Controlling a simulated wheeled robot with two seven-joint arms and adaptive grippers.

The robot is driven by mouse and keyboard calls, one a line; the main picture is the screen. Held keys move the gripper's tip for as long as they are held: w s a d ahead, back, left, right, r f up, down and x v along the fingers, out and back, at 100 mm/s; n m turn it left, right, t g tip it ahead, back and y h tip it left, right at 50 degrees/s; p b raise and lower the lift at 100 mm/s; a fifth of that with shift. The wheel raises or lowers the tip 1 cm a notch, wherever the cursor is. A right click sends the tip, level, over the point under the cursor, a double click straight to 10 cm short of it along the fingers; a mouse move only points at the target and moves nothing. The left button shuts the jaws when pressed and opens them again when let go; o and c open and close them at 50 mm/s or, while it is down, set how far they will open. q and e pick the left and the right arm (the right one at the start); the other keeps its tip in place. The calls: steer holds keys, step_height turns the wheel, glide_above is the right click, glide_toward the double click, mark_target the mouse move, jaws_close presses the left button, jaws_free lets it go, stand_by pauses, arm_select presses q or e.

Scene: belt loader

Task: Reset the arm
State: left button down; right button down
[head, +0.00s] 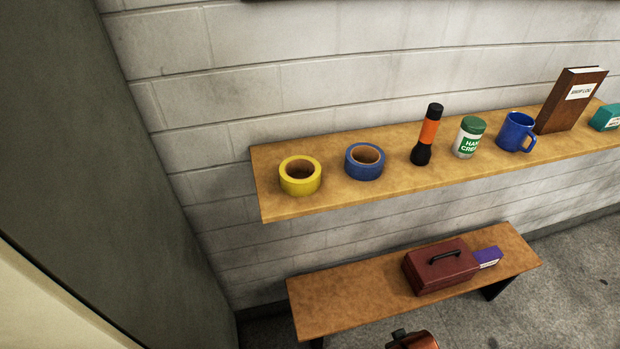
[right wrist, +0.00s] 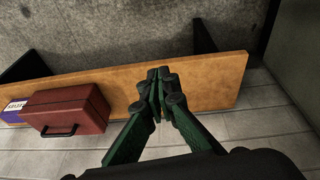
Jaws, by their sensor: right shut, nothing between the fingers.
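My right gripper (right wrist: 160,88) shows in the right wrist view, with its green and black fingers together and nothing between them. Its tips appear over the wooden bench (right wrist: 205,82), to the right of the dark red box in that picture. I cannot tell how high the tips are above the bench. In the head view neither gripper can be made out. My left gripper is out of view.
The bench (head: 350,300) holds a dark red handled box (head: 436,270) and a purple box (head: 487,257). The shelf (head: 300,213) above holds yellow tape (head: 300,188), blue tape (head: 352,172), a flashlight (head: 428,134), a jar (head: 469,138), a blue mug (head: 514,133), a book (head: 570,105) and a teal box (head: 606,118).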

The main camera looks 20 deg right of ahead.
steer(key=s+a+f+g, duration=0.1)
steer(key=s+f, duration=0.1)
steer(key=f, duration=1.2)
steer(key=s+f, duration=0.2)
steer(key=f, duration=1.2)
steer(key=s+f+n+g, duration=0.1)
steer(key=s+f, duration=1.5)
steer(key=s, duration=0.2)
steer(key=shift+s+a+y, duration=0.25)
steer(key=shift+s+y, duration=0.05)
steer(key=shift+s, duration=0.1)
